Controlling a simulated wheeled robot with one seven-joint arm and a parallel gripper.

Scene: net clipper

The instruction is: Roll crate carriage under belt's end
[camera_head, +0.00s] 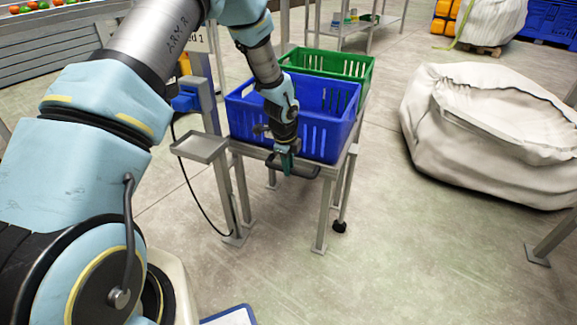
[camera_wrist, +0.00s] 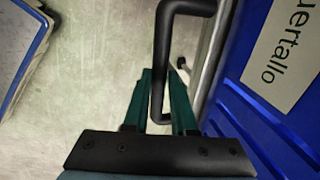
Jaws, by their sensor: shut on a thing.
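The crate carriage (camera_head: 322,171) is a grey metal frame on legs, with a black caster at one leg. It bears a blue crate (camera_head: 340,125) in front and a green crate (camera_head: 325,62) behind. The blue crate also shows at the right of the wrist view (camera_wrist: 265,115). My gripper (camera_head: 284,168) is at the carriage's near end. In the wrist view, its teal fingers (camera_wrist: 163,105) are shut on the black bar handle (camera_wrist: 185,8). A belt (camera_head: 50,60) with colourful round items shows at the upper left; my arm hides part of that area.
A post with a small grey tray (camera_head: 201,147) and a hanging cable stands close left of the carriage. A large white sack (camera_head: 480,130) sits on the right. A metal shelf (camera_head: 345,30) stands behind. The floor in front of the carriage is clear.

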